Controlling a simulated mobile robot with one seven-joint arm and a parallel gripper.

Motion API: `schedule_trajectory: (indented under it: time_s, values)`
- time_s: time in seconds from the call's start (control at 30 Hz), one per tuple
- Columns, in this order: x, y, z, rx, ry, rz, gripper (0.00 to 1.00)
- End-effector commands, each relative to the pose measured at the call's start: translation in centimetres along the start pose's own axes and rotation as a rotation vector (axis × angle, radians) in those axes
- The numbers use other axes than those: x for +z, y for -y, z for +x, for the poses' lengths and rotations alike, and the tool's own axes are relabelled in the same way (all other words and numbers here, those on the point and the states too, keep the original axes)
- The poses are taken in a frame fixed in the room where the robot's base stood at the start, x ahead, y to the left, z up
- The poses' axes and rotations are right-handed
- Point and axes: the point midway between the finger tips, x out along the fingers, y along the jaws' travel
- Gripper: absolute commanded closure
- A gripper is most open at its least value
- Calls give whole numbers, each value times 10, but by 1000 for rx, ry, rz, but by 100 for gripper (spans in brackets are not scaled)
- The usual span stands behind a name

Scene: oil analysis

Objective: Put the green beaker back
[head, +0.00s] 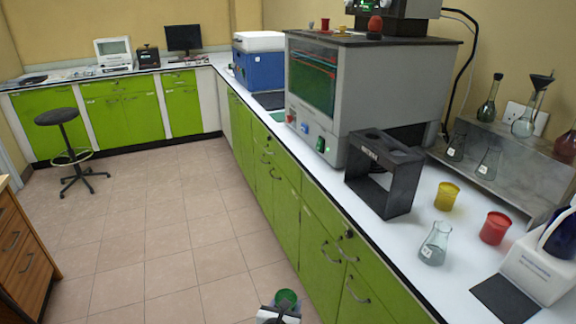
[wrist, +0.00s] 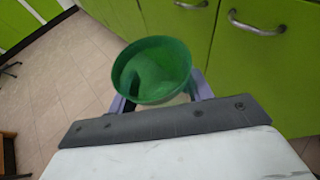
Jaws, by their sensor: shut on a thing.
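The green beaker (head: 287,299) shows at the bottom of the head view, in front of the green cabinets and over the floor. My gripper (head: 280,312) is shut on it. In the wrist view the green beaker (wrist: 152,72) is between the two purple-grey fingers of my gripper (wrist: 160,98), with its open mouth toward the camera. A yellow beaker (head: 446,196) and a red beaker (head: 495,228) stand on the white counter at the right.
A conical flask (head: 435,243) stands near the counter's front edge, left of the red beaker. A dark rack (head: 385,172) stands behind the yellow beaker, beside a large grey machine (head: 345,95). A metal shelf (head: 510,150) with flasks is at the back.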

Motion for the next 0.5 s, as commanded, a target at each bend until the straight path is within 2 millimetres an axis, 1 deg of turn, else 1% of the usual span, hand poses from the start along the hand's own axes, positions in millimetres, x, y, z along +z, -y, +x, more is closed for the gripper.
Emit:
schedule_trajectory:
  time_s: [0.13, 0.3, 0.4, 0.5]
  values:
    - [-28, -6, 0, 63, -14, -28, 77]
    - [-56, -6, 3, 141, -16, -61, 77]
    - [-68, -2, 6, 179, -12, -78, 77]
    - [-74, 0, 8, 210, -4, -91, 77]
